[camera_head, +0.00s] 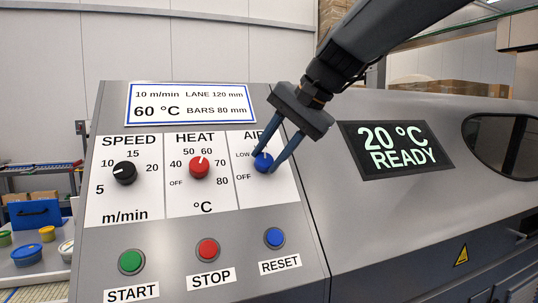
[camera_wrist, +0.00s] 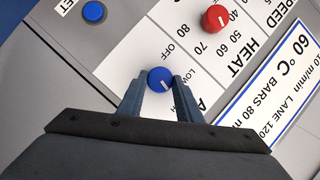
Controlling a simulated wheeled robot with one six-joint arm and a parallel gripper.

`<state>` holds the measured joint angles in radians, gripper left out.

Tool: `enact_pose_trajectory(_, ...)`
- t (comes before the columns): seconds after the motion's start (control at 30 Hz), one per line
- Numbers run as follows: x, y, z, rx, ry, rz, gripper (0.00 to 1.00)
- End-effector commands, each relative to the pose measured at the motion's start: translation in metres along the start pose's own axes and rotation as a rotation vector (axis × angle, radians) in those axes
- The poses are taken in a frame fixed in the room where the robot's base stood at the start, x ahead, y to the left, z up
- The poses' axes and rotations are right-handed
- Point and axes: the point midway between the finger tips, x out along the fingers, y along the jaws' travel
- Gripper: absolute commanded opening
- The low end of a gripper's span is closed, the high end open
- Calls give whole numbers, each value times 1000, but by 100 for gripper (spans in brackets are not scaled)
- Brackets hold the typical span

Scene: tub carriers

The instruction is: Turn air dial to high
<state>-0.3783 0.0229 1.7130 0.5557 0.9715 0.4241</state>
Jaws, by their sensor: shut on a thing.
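The air dial (camera_head: 263,162) is a blue knob with a white pointer line, at the right of the control panel. It also shows in the wrist view (camera_wrist: 159,78). My gripper (camera_head: 268,165) is shut on it, with one finger on each side, as the wrist view also shows (camera_wrist: 160,86). In the head view the pointer is roughly upward, with the LOW label to its upper left and OFF at its lower left. The fingers and gripper body hide the right part of the scale, so the HIGH label is not readable.
A black speed dial (camera_head: 125,172) and red heat dial (camera_head: 199,167) are to the left. Green start (camera_head: 131,261), red stop (camera_head: 208,249) and blue reset (camera_head: 274,237) buttons sit below. A display (camera_head: 394,148) reads 20 °C READY. A sign (camera_head: 190,104) shows 60 °C.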

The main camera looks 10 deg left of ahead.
Motion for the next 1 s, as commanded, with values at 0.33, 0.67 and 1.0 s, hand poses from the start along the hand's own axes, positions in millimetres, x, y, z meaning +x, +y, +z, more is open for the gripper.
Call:
enact_pose_trajectory(0.33,-1,0,-1,7,3,-4,9)
enact_pose_trajectory(0.67,0,0,0,6,1,-3,50)
enact_pose_trajectory(1.0,-19,0,-1,5,3,-5,50)
